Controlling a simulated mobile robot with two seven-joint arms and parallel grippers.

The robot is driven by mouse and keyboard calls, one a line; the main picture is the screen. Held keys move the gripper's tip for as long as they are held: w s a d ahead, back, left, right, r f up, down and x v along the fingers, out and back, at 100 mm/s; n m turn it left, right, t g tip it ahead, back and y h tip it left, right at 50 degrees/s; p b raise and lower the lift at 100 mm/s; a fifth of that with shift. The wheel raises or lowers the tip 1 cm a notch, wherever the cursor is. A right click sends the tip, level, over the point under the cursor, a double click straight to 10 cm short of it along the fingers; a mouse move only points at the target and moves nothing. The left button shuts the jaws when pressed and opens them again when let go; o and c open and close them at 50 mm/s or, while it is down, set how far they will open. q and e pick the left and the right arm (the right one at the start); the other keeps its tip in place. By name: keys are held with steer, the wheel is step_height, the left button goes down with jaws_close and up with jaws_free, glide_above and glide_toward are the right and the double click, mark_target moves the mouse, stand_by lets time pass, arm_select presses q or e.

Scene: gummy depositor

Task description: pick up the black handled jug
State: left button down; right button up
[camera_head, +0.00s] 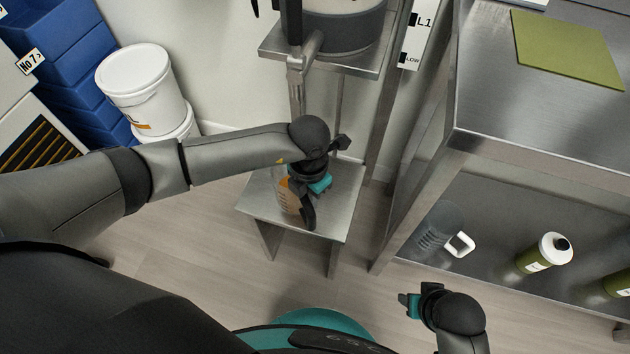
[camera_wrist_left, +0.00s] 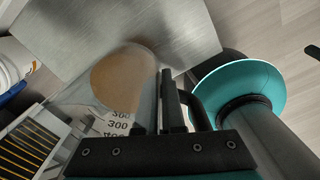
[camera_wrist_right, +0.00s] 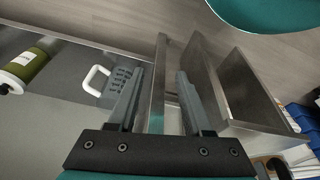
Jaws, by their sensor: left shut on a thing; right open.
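The black handled jug is a clear measuring jug (camera_head: 284,192) with orange-brown contents, upright at the small steel stand (camera_head: 345,200). Its dark handle (camera_head: 308,213) faces my body. My left gripper (camera_head: 312,190) is shut on the jug at its handle side and hides part of it. The left wrist view shows the jug's graduated wall (camera_wrist_left: 110,118) beside the closed fingers (camera_wrist_left: 170,105). I cannot tell whether its base touches the stand. My right gripper (camera_head: 410,303) is open and empty in front of the shelf unit; its spread fingers show in the right wrist view (camera_wrist_right: 160,100).
The depositor's outlet pipe (camera_head: 297,85) comes down above the stand. White buckets (camera_head: 140,77) and blue crates (camera_head: 60,45) are at left.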

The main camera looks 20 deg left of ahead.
arm_select(q)
steer(key=s+p, duration=0.4)
steer(key=s, duration=1)
steer(key=shift+a, duration=0.2)
arm_select(e)
steer(key=s+d+f, duration=0.2)
steer(key=s+f, duration=0.2)
steer(key=f, duration=0.4)
steer(key=shift+s+d+f+g, duration=0.25)
steer(key=shift+s+d+g, duration=0.1)
steer(key=shift+s+g, duration=0.05)
